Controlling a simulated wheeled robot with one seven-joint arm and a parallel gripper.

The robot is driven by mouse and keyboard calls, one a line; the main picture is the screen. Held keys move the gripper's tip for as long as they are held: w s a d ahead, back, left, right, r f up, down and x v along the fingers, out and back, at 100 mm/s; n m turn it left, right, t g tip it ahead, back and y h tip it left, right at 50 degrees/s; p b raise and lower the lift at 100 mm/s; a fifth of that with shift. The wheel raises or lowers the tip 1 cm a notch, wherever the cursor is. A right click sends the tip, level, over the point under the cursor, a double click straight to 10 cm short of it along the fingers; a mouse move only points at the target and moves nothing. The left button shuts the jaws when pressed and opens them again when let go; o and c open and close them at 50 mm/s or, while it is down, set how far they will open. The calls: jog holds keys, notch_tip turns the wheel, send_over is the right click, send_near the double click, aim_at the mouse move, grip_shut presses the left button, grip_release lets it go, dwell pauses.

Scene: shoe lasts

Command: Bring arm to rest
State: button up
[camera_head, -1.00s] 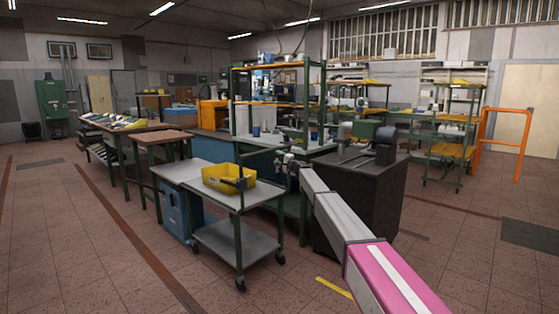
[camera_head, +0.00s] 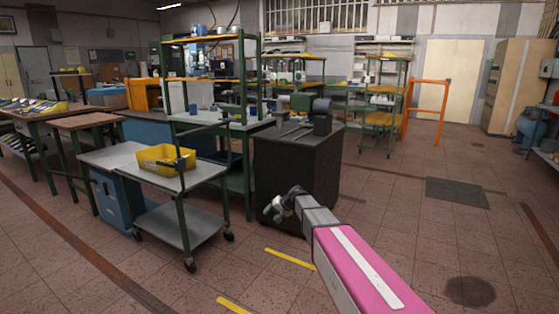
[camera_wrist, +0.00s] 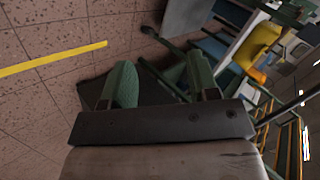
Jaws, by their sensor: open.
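My gripper (camera_head: 283,205) is at the end of my pink and grey arm, in front of the black cabinet in the head view. In the wrist view its two green fingers (camera_wrist: 160,85) stand apart with nothing between them. The arm reaches forward and down over the floor, right of the wheeled cart.
A grey wheeled cart (camera_head: 195,232) carries a yellow bin (camera_head: 166,159). A black cabinet (camera_head: 300,170) stands just beyond my gripper. An orange rail (camera_head: 427,110) stands at the back. Open tiled floor (camera_head: 420,225) lies to the right, with yellow floor marks (camera_head: 290,258).

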jog(key=s+d+f+g+h, duration=0.1)
jog(key=s+d+f+h, duration=0.2)
jog(key=s+d, duration=0.8)
jog(key=s+d+f+g+h, duration=0.2)
jog(key=s+d+h, duration=0.3)
jog(key=s+d, duration=0.6)
jog(key=s+f, duration=0.1)
jog(key=s, duration=0.7)
jog(key=shift+s+d+f+n+g, duration=0.2)
jog(key=shift+s+f+n+g, duration=0.1)
jog(key=shift+s+f, duration=0.1)
